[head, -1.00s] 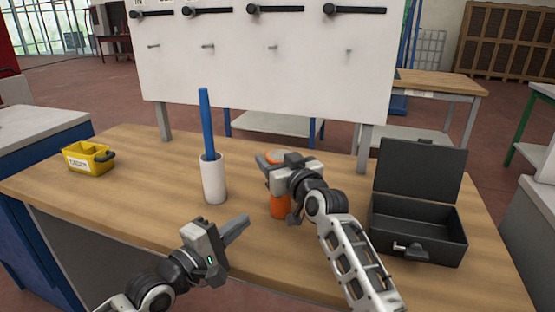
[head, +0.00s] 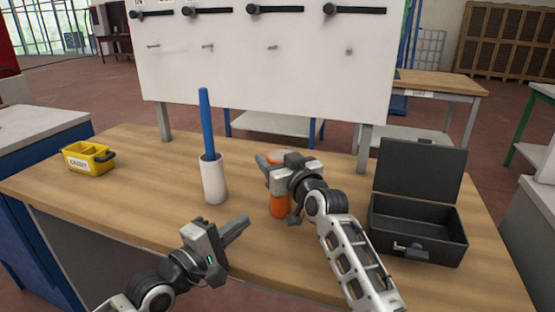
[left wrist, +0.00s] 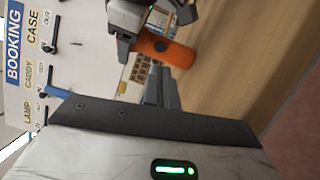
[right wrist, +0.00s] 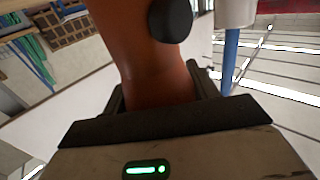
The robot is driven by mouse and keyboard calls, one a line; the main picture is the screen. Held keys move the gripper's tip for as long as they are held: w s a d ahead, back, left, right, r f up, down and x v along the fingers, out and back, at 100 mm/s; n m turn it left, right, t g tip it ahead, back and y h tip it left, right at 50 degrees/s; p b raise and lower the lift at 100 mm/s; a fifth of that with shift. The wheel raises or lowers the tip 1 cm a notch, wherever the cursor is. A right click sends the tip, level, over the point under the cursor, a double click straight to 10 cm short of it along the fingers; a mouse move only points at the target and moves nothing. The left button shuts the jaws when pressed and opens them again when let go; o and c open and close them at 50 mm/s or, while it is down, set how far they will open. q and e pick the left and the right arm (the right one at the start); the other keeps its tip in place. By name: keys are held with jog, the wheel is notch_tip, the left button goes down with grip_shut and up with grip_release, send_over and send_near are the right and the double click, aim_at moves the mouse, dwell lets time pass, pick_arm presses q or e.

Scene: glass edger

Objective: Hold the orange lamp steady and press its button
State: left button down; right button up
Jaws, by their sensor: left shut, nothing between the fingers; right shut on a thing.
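The orange lamp (head: 280,207) stands on the wooden table right of its middle, mostly covered by my right gripper (head: 275,172) in the head view. My right gripper is shut around the lamp's body; in the right wrist view the orange body (right wrist: 140,55) rises between the fingers. A dark round knob (right wrist: 171,20) sticks out of its side there; I cannot tell for sure that it is the button. My left gripper (head: 242,223) is shut and empty, in front and to the left of the lamp, apart from it. The lamp also shows in the left wrist view (left wrist: 165,52).
A white cup (head: 213,180) with a blue rod (head: 206,120) stands left of the lamp. A yellow caddy (head: 88,160) sits at the far left. An open black case (head: 418,228) lies at the right. A white board (head: 265,60) with hooks stands behind. The table's left middle is clear.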

dwell(0.4)
pick_arm(q)
jog(key=shift+w+d+r+m+g, duration=0.15)
jog(key=shift+d+r+m+g, duration=0.1)
jog(key=shift+d+g, duration=0.25)
jog(key=shift+w+d+r+m+g, duration=0.15)
jog(key=shift+d+m+g, duration=0.15)
jog(key=shift+g, duration=0.3)
jog(key=shift+s+d+r+m+g+y, duration=0.1)
jog(key=shift+d+m+g+y, duration=0.2)
jog(key=shift+g, duration=0.5)
jog(key=shift+s+d+r+m+g+y, duration=0.25)
jog(key=shift+s+m+g, duration=0.2)
jog(key=shift+g, duration=0.55)
jog(key=shift+s+m+g+y, duration=0.3)
jog(key=shift+s+g+y, duration=0.3)
jog(key=shift+g, duration=0.2)
send_near(280, 207)
jog(key=shift+w+d+f, duration=0.1)
jog(key=shift+w+d, duration=0.15)
jog(key=shift+d, duration=0.4)
jog(key=shift+w+d+f, duration=0.1)
jog(key=shift+w+d, duration=0.1)
jog(key=shift+d, duration=0.45)
jog(key=shift+w+d+f, duration=0.1)
jog(key=shift+w+d, duration=0.15)
jog(key=shift+d, duration=0.4)
